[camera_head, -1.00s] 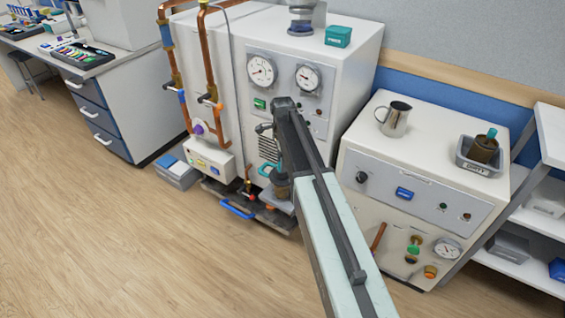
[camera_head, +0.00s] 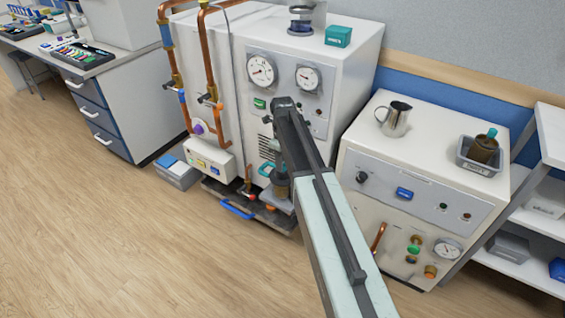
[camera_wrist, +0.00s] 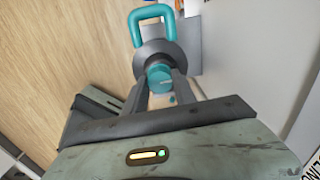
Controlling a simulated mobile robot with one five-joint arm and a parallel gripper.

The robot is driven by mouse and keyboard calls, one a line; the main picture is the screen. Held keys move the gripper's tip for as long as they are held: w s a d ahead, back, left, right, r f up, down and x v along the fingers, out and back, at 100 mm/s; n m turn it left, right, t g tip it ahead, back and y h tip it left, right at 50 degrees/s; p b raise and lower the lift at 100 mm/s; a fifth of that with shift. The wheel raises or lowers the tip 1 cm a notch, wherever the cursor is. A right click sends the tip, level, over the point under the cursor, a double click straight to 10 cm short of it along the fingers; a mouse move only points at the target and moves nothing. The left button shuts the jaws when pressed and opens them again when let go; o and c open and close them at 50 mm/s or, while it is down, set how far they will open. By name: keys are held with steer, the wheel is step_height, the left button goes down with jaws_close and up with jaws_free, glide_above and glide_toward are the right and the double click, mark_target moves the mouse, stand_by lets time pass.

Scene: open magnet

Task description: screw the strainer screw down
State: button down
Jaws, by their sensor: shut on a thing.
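The strainer screw shows in the wrist view as a teal round knob (camera_wrist: 159,76) between my two fingers. It sits on a dark round body (camera_wrist: 150,55) with a teal loop handle (camera_wrist: 153,22) beyond it. My gripper (camera_wrist: 161,88) is shut on the screw. In the head view my arm reaches down in front of the white cabinet and hides the screw and my fingertips. A bit of the teal handle (camera_head: 267,169) shows just left of my arm, low at the cabinet's front.
The white cabinet (camera_head: 215,60) with two gauges and copper pipes stands behind my arm. A lower white unit (camera_head: 420,165) with a metal jug (camera_head: 395,119) and a grey tray (camera_head: 466,164) stands to the right. The wooden floor at left front is clear.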

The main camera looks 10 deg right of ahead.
steer(key=shift+m, duration=0.4)
steer(key=c, duration=1)
jaws_free()
step_height(320, 180, up, 8)
steer(key=p, duration=0.8)
steer(key=shift+f, duration=0.1)
steer(key=shift+a, duration=0.1)
